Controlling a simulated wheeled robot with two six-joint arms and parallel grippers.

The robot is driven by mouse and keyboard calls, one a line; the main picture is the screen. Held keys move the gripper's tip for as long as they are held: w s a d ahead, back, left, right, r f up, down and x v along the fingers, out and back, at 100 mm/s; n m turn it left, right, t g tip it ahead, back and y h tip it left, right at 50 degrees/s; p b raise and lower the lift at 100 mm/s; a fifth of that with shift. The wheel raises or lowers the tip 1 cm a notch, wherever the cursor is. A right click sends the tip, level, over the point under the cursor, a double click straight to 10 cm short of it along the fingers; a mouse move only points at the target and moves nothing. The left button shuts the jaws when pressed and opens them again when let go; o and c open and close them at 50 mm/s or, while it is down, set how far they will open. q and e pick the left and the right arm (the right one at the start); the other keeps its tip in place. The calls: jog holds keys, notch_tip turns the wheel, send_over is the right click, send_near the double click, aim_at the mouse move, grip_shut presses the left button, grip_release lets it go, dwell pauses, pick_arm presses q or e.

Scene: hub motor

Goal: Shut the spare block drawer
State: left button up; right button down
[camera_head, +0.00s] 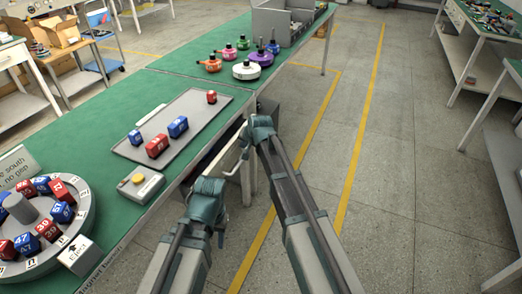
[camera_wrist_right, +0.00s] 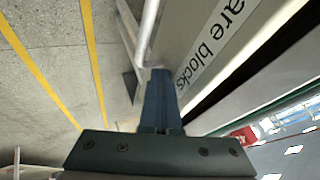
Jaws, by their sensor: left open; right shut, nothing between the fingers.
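The spare block drawer shows in the right wrist view as a pale front with a label (camera_wrist_right: 215,40) reading "are blocks"; the rest of the word is cut off. A dark gap lies between this front and the bench edge; how far the drawer stands out is unclear. In the head view the drawer is mostly hidden below the bench edge, behind my arms. My right gripper (camera_head: 250,140) is shut and empty beside the bench edge. Its fingers (camera_wrist_right: 160,102) are close to the drawer front; contact cannot be told. My left gripper (camera_head: 212,205) is open and empty, lower and nearer.
The green bench (camera_head: 185,82) carries a grey tray (camera_head: 188,122) with red and blue blocks, a yellow-button box (camera_head: 139,182) and a round block carousel (camera_head: 75,235). Coloured knobbed parts and a grey bin (camera_head: 272,25) stand farther back. The floor (camera_head: 400,150) to the right is clear.

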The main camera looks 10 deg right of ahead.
jog(key=w+a, duration=0.1)
jog(key=a, duration=0.1)
jog(key=w+a, duration=0.2)
jog(key=shift+w+a, duration=0.1)
jog(key=shift+a, duration=0.2)
jog(key=shift+w+a, duration=0.1)
jog(key=shift+a, duration=0.1)
jog(key=shift+a+r, duration=0.1)
jog(key=shift+s+d, duration=0.25)
jog(key=shift+d, duration=0.15)
jog(key=s+d+p, duration=0.1)
jog(key=s+d, duration=0.2)
pick_arm(q)
notch_tip(320, 180, up, 8)
jog(key=d+p, duration=0.1)
jog(key=p, duration=0.6)
pick_arm(e)
send_near(232, 140)
jog(key=d+f, duration=0.1)
jog(key=w+d+f, duration=0.1)
jog(key=d+f, duration=0.1)
jog(key=shift+w+d, duration=0.1)
jog(key=shift+w, duration=0.05)
pick_arm(q)
jog(key=shift+d, duration=0.1)
